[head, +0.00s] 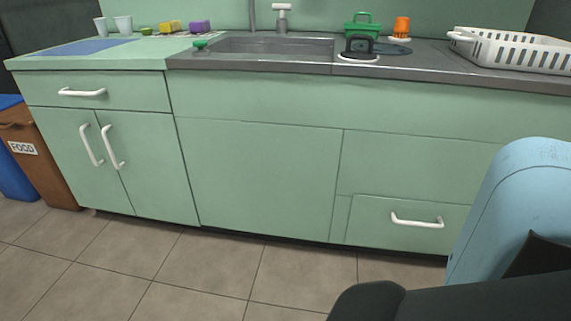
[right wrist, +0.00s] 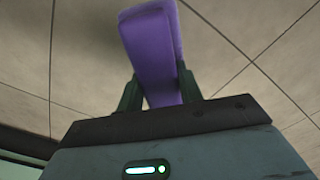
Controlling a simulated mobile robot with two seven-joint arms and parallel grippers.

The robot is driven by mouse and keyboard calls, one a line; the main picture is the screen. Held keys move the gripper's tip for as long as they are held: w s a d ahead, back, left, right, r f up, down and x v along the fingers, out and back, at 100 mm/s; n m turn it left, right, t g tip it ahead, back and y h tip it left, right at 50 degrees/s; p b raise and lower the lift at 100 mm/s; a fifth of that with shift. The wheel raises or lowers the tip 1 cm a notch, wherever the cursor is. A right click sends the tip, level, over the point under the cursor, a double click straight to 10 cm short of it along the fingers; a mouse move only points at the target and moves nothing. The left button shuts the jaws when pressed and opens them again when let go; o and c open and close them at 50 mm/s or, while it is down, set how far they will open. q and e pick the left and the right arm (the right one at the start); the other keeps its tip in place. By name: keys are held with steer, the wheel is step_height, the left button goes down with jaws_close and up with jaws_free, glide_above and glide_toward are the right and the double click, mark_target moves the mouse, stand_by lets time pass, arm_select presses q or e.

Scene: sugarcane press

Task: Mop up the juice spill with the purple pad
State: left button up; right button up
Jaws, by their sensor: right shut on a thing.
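In the right wrist view my right gripper (right wrist: 157,92) is shut on a purple pad (right wrist: 152,45), which stands out past the fingertips. The tiled floor lies behind it. A second purple block (head: 200,27) sits on the counter to the left of the sink in the head view. I cannot make out a juice spill in either view. My left gripper is not in view, and the head view does not show my right gripper.
Counter (head: 130,61) holds two cups (head: 112,25), a blue mat (head: 88,47), yellow blocks (head: 170,27) and the sink (head: 270,47). Right of it are a green caddy (head: 362,24), an orange item (head: 401,27) and a white rack (head: 515,52). Bins (head: 40,160) stand left; floor is clear.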

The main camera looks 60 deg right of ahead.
steer(key=shift+f+b, duration=1.4)
steer(key=shift+f, duration=0.25)
steer(key=shift+f+b, duration=1.3)
steer(key=shift+b, duration=0.05)
steer(key=shift+f+b, duration=0.45)
steer(key=shift+f, duration=0.25)
steer(key=shift+f, duration=0.3)
